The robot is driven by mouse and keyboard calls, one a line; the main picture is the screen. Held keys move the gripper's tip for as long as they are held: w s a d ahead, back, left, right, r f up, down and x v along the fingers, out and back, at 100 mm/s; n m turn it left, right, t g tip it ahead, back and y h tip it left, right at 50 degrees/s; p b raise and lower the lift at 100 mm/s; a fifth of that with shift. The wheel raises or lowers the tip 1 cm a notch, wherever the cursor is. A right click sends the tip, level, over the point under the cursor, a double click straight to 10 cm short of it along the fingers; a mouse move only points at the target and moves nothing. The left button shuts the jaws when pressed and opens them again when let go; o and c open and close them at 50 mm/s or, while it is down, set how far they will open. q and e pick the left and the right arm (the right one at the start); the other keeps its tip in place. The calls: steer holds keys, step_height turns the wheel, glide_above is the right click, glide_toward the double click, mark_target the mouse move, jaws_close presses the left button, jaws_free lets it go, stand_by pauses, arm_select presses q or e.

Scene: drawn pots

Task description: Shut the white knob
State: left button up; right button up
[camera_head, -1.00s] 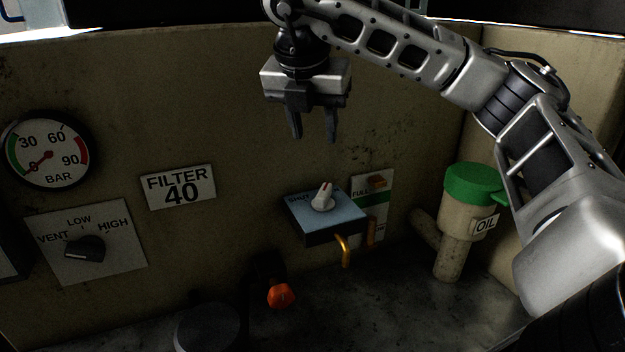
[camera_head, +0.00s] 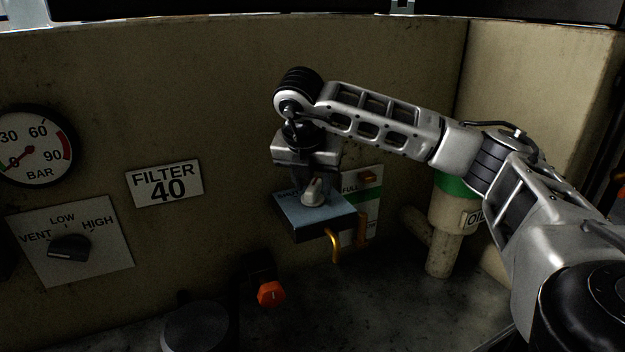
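The white knob (camera_head: 313,192) sits on top of a light blue box (camera_head: 336,215) fixed to the wall near the middle of the view. My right gripper (camera_head: 314,181) points down from above, right at the knob. Its fingers are seen nearly edge-on, dark and partly merged with the knob, so I cannot tell whether they touch it or how far apart they are. The gripper body hides the back of the box top and its lettering. My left gripper is not in view.
A small brass lever (camera_head: 333,246) hangs under the box. An orange knob (camera_head: 271,293) is below left, and a black selector (camera_head: 69,248) is further left. The oil filler pipe (camera_head: 446,227) stands at right, partly behind my arm.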

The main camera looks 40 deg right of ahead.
jaws_close()
